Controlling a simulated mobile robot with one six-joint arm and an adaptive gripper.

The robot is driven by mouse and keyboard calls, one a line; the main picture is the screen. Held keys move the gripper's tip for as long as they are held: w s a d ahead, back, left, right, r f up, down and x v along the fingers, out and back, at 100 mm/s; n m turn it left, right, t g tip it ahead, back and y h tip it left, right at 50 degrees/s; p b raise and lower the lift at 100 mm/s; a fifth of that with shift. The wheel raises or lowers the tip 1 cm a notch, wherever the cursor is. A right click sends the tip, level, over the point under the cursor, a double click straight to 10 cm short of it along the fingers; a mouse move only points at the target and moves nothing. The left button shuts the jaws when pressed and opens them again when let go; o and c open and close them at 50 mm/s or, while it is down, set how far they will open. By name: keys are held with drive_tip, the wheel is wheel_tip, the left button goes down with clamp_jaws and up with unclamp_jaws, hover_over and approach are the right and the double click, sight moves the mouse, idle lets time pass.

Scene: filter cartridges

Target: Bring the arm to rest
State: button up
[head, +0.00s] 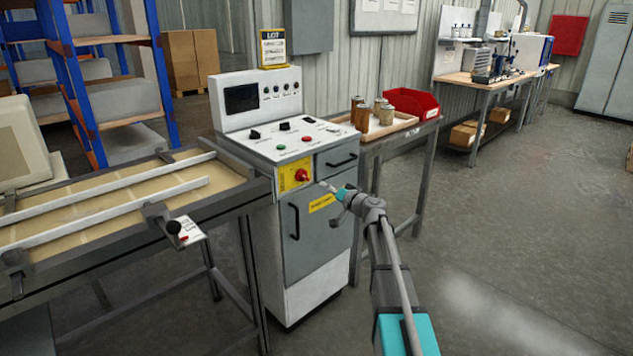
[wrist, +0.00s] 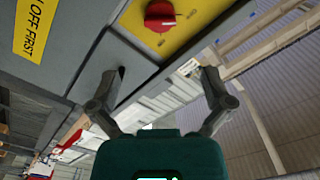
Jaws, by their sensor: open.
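My arm reaches up from the lower right in the head view, with my gripper (head: 328,187) in front of the grey control cabinet, close to the red rotary switch (head: 302,175) on its yellow plate. In the wrist view my gripper (wrist: 162,75) has its two fingers spread wide with nothing between them. The red switch (wrist: 160,14) shows beyond the fingertips at the top of that view. I cannot tell whether a fingertip touches the cabinet.
The control cabinet (head: 318,250) stands between a conveyor table (head: 110,215) on the left and a side table (head: 400,135) bearing cartridges (head: 362,117) and a red bin (head: 411,103). A workbench (head: 480,84) stands farther back. The floor on the right (head: 530,220) is clear.

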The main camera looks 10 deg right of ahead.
drive_tip(key=s+a+f+n+g+h, duration=0.1)
drive_tip(key=s+a+f+n+g, duration=0.1)
drive_tip(key=s+a+f+g, duration=0.55)
drive_tip(key=s+a+f+n+g, duration=0.2)
drive_tip(key=s+a+f, duration=0.25)
drive_tip(key=s, duration=0.55)
drive_tip(key=s+d+f+m+g+h+p, duration=0.1)
drive_tip(key=s+d+f+g+h, duration=0.2)
drive_tip(key=s, duration=0.7)
drive_tip(key=s+f+g+h, duration=0.3)
drive_tip(key=s+h, duration=0.2)
drive_tip(key=s, duration=0.5)
wheel_tip(320, 180, up, 24)
drive_tip(key=p, duration=2.4)
drive_tip(key=shift+w+r, duration=0.15)
drive_tip(key=shift+w, duration=0.15)
